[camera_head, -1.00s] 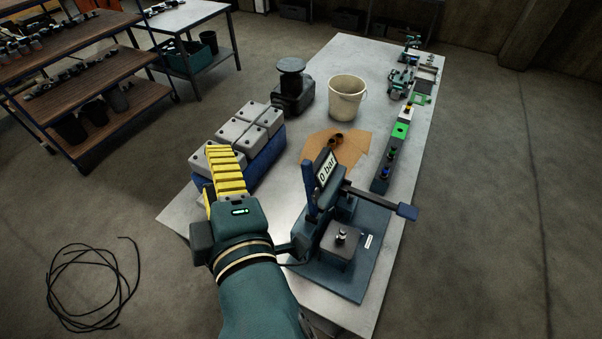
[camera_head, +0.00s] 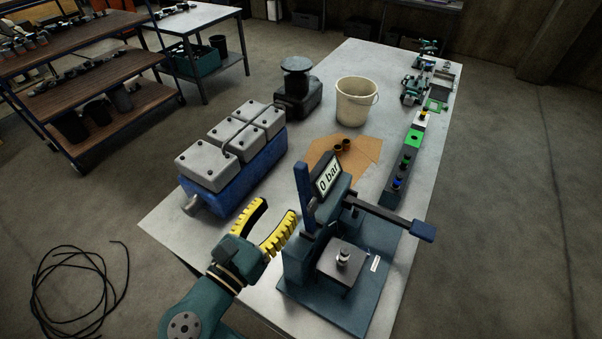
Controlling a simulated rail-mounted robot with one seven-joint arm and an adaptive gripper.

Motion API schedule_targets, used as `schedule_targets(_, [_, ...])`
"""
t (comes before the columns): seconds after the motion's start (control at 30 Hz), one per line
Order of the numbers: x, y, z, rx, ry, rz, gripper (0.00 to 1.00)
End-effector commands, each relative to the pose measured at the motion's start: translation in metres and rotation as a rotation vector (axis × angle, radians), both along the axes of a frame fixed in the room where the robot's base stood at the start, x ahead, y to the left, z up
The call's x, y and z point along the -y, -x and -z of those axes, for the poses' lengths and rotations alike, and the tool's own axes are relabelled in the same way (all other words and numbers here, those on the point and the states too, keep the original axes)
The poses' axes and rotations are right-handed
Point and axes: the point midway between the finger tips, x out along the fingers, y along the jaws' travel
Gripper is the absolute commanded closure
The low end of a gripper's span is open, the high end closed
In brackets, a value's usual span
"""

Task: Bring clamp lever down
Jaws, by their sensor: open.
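A dark blue test stand (camera_head: 330,305) stands on the near end of the table. A gauge on it reads "0 bar" (camera_head: 328,177). A blue lever (camera_head: 303,192) stands upright on its left side. A second arm, a dark bar with a blue end block (camera_head: 423,231), reaches out to the right. I cannot tell for sure which is the clamp lever. A small metal fitting (camera_head: 343,256) sits on the stand's block. My gripper (camera_head: 277,210), with yellow-padded fingers, is open and empty. It is left of the stand, apart from the upright lever.
A blue engine block with grey covers (camera_head: 205,165) lies left of my gripper. Behind the stand are a brown sheet with small rings (camera_head: 355,152), a cream bucket (camera_head: 356,101) and a black pedestal (camera_head: 296,85). A strip with coloured buttons (camera_head: 406,160) runs along the right edge.

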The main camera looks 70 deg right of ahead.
Motion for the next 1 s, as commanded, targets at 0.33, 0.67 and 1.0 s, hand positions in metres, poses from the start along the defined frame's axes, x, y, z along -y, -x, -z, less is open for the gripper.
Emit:
schedule_targets(0.33, [0.081, 0.015, -0.002, 0.002, -0.001, 0.003, 0.47])
schedule_targets(0.67, [0.106, 0.018, 0.000, 0.003, -0.001, -0.001, 0.47])
schedule_targets(1.0, [0.105, 0.017, 0.000, 0.002, -0.001, -0.002, 0.82])
